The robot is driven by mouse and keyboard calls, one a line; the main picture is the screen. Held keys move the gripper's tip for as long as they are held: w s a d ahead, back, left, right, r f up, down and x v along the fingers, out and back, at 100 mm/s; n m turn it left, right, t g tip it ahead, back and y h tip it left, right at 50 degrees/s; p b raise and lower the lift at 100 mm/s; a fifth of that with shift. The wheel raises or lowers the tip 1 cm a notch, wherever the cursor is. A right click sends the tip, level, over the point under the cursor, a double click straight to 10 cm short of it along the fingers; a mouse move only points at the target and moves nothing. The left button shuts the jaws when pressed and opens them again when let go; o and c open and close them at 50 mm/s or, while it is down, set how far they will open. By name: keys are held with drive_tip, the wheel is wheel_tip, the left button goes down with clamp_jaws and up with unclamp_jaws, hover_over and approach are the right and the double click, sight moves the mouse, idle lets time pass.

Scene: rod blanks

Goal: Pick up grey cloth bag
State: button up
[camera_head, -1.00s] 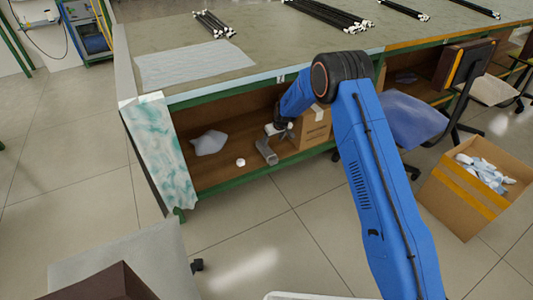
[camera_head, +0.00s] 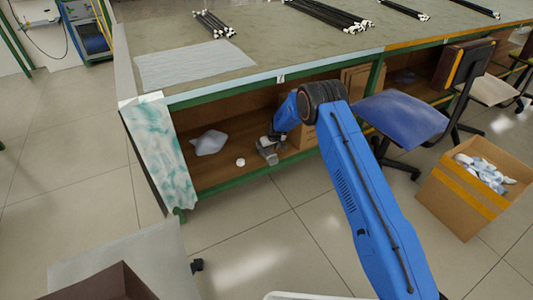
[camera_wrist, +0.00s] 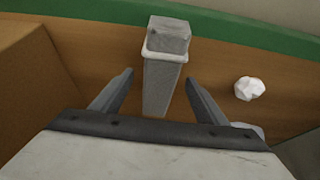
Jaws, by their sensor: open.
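A grey, narrow, box-like piece with a collar and a smaller end, likely the grey cloth bag (camera_wrist: 160,85), lies on the brown shelf under the workbench. In the wrist view it lies between the two fingers of my gripper (camera_wrist: 160,76), with a gap on each side. My gripper is open. In the head view the gripper (camera_head: 270,141) is over the grey piece (camera_head: 268,156) and hides part of it. A pale grey, crumpled, soft-looking thing (camera_head: 209,143) lies further left on the shelf; I cannot tell for sure which of the two is the bag.
A small white lump (camera_head: 240,162) lies on the shelf, also in the wrist view (camera_wrist: 250,89). A cardboard box (camera_head: 303,137) stands right of my gripper. The green shelf edge (camera_head: 240,178) runs along the front. A blue chair (camera_head: 402,117) and an open carton (camera_head: 462,205) stand to the right.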

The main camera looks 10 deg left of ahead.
drive_tip(key=shift+x, duration=1.4)
drive_tip(key=shift+r, duration=0.1)
drive_tip(key=c, duration=1.2)
